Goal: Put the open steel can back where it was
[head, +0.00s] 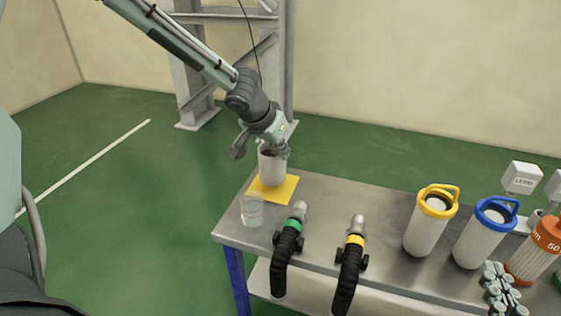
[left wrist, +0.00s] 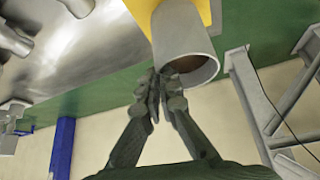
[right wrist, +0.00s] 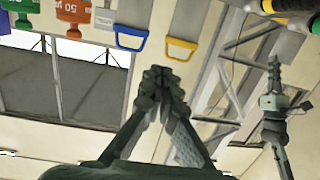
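The open steel can (head: 271,168) is a pale grey cylinder, upright at the yellow mat (head: 284,192) on the table's far left corner. I cannot tell whether its base touches the mat. My left gripper (head: 276,150) is at the can's top from above. In the left wrist view the can (left wrist: 182,42) shows its open mouth, and the left fingertips (left wrist: 163,84) are closed together at its rim, seemingly pinching the wall. My right gripper (right wrist: 163,76) is shut and empty in the right wrist view, away from the can; it is outside the head view.
A clear glass (head: 252,211) stands close in front of the mat. Hoses with a green collar (head: 293,226) and a yellow collar (head: 355,241) lie right of it. Yellow-lidded (head: 427,227), blue-lidded (head: 482,241) and orange (head: 540,246) canisters stand at the right. The table behind the hoses is clear.

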